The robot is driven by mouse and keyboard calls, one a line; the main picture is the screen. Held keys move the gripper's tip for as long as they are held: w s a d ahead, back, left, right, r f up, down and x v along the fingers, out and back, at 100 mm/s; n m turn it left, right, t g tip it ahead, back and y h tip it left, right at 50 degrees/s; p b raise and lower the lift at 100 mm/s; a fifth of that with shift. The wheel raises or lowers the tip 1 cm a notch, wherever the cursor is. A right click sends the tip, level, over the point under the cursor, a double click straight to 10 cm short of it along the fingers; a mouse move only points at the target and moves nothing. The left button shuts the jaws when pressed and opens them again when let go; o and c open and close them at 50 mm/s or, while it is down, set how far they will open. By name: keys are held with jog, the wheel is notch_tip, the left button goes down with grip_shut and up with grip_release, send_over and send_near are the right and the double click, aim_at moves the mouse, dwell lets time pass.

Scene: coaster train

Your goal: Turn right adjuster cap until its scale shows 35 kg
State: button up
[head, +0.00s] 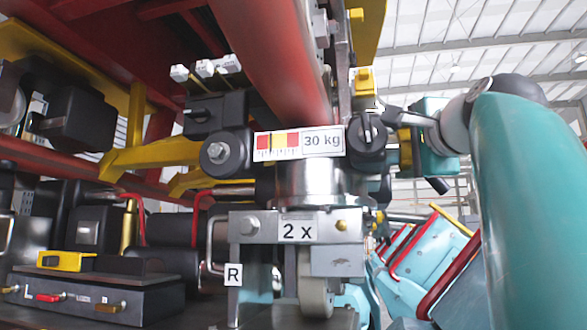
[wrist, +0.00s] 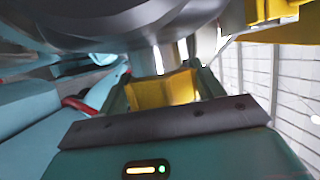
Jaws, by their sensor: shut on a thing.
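The right adjuster cap (head: 366,134) is a black round knob with a slot-like mark, just right of the scale in the head view. The scale plate (head: 300,142) has red, yellow and pale bands and reads 30 kg. My gripper (head: 393,128) reaches in from the right and is shut on the cap's right side; its far fingertip is partly hidden. In the wrist view my gripper's yellow inner part (wrist: 162,90) shows between teal sides; the grip on the cap cannot be made out there.
Another black round part (head: 217,153) with a bolt sits left of the scale. Below are a "2 x" plate (head: 297,231) and an "R" label (head: 233,274). A red tube (head: 275,55) runs above. Teal train seats (head: 425,260) stand at lower right.

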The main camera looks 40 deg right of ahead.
jog(key=shift+m+g+y, duration=0.3)
jog(key=shift+g, duration=0.2)
jog(key=shift+r, duration=0.1)
jog(key=o, duration=1)
jog(key=shift+w, duration=0.1)
jog(key=shift+a, duration=0.1)
jog(key=v, duration=1.4)
